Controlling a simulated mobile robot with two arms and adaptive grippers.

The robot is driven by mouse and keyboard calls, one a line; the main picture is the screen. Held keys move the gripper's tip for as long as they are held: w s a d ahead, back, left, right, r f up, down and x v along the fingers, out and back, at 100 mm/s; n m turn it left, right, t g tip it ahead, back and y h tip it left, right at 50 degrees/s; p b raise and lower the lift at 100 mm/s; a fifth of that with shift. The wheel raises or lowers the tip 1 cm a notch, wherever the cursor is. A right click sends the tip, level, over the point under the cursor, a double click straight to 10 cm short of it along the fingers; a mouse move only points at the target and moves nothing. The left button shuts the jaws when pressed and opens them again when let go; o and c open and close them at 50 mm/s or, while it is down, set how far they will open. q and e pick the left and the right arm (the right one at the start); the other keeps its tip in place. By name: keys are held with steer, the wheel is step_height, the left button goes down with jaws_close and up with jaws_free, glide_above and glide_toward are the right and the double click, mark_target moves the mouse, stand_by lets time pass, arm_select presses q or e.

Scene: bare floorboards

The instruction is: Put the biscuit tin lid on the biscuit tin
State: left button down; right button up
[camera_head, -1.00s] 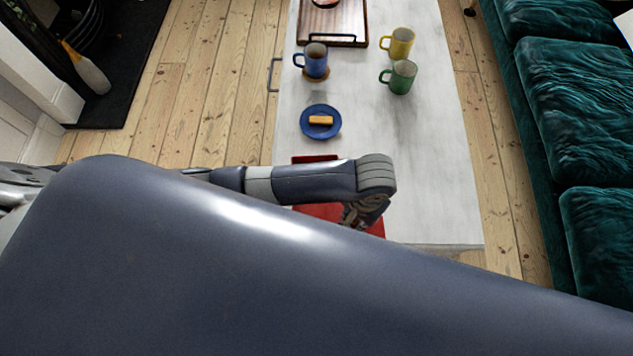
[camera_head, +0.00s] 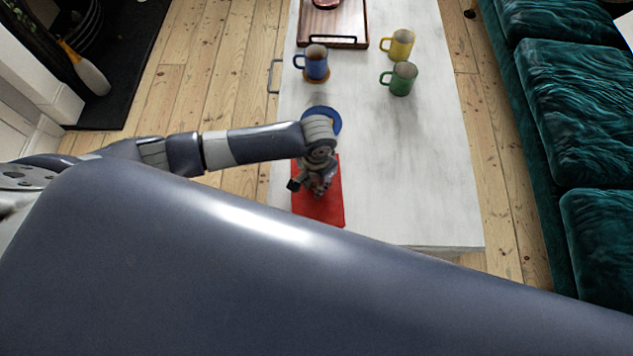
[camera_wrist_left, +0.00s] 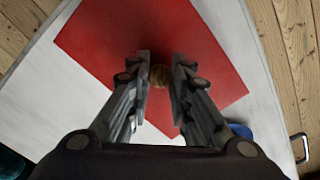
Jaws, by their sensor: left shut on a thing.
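My left gripper (camera_head: 313,186) is above the near part of the white table. In the left wrist view its fingers (camera_wrist_left: 160,78) are closed around a small brown knob on the flat red lid (camera_wrist_left: 205,45). The lid shows in the head view as a red rectangle (camera_head: 322,208) under the gripper. I cannot make out the biscuit tin as a separate thing; the lid and gripper may hide it. I cannot tell whether the lid touches anything below. My right gripper is in neither view.
A blue plate (camera_head: 336,121) lies just beyond the gripper, partly hidden by my arm. Farther off are a blue mug (camera_head: 317,66), a green mug (camera_head: 401,82), a yellow mug (camera_head: 400,46) and a wooden tray (camera_head: 334,28). The table's right side (camera_head: 420,170) is clear.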

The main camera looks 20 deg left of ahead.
arm_select(q)
steer(key=shift+f, duration=0.15)
steer(key=c, duration=1.5)
jaws_free()
steer(key=shift+o, duration=0.2)
step_height(320, 180, up, 12)
steer(key=p, duration=0.1)
steer(key=shift+p, duration=0.4)
steer(key=shift+s, duration=0.1)
